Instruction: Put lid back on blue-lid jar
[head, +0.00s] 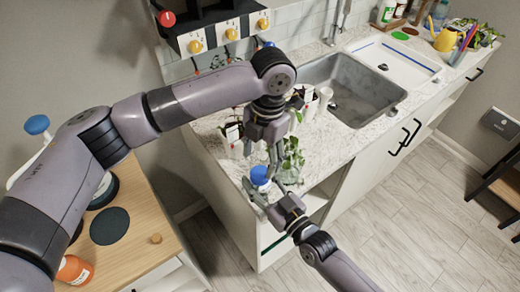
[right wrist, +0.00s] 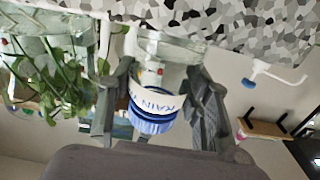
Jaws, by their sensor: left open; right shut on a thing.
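The blue lid (head: 259,175) with a white lettered band is at the counter's front corner in the head view. In the right wrist view the lid (right wrist: 152,122) sits between the fingers of my right gripper (right wrist: 158,105), which is shut on it. A clear glass jar (right wrist: 170,48) lies directly behind the lid there; I cannot tell whether the lid is seated on it. My right gripper (head: 267,203) reaches in from the lower right. My left gripper (head: 272,160) is open, points down just beside the lid and partly covers a leafy cutting (head: 293,155).
A glass vessel with green stems (right wrist: 50,75) stands close beside the jar. White pots (head: 232,140) stand behind on the counter, left of the sink (head: 345,85). A wooden cart (head: 140,235) is at the left. Counter right of the cutting is fairly clear.

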